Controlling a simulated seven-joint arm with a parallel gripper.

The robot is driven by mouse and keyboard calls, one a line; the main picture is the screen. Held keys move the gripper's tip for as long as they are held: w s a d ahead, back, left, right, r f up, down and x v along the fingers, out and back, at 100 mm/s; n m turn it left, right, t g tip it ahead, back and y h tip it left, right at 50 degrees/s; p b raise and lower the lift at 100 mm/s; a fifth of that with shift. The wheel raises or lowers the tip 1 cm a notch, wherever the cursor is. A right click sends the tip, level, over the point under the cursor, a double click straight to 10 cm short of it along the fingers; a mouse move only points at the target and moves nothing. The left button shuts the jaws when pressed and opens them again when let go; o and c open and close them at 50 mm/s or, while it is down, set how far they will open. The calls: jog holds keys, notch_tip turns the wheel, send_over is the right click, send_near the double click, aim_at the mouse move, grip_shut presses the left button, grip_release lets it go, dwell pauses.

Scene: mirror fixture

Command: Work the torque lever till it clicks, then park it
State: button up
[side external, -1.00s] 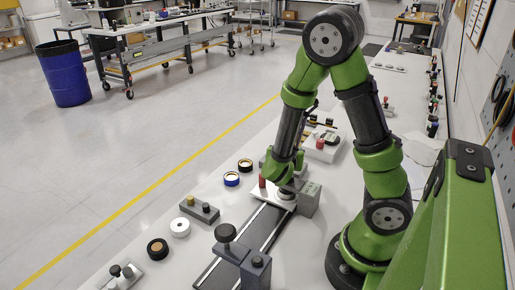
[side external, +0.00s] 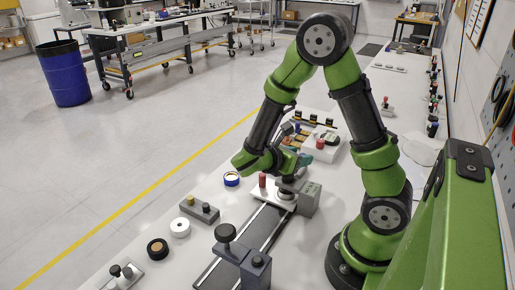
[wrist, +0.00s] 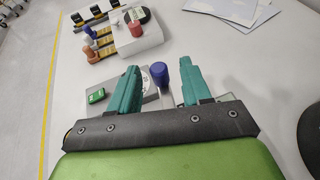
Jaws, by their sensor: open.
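My gripper (side external: 303,158) is tilted over sideways above the fixture, its teal fingers pointing right in the side view. In the wrist view my gripper (wrist: 162,69) is open. A blue upright knob (wrist: 187,73) shows between the fingers, close beside the right one; I cannot tell if they touch or if this is the torque lever's grip. A grey fixture block (side external: 309,199) stands below the gripper, with a round base (side external: 285,197) at its left. A red knob (side external: 262,180) stands on the pale plate left of it. A small green display (wrist: 96,96) lies left of the fingers.
A white box (side external: 322,152) with a red knob and dark disc stands behind the gripper, near a tool rack (wrist: 97,42). A dark rail (side external: 245,245) and clamp block (side external: 256,268) stand in front.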

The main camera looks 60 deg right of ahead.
jog(key=v, duration=1.3)
jog(key=s+a+f+m+t+y, duration=0.2)
jog(key=s+a+m+y, duration=0.3)
jog(key=m+y, duration=0.4)
jog(key=a+r+m+t+y, duration=0.3)
jog(key=r+m+t+y, duration=0.3)
jog(key=r+m+t, duration=0.2)
notch_tip(320, 180, up, 3)
jog(key=shift+w+m+t, duration=0.3)
jog(key=shift+w+m, duration=0.15)
jog(key=shift+m, duration=0.55)
jog(key=shift+a, duration=0.1)
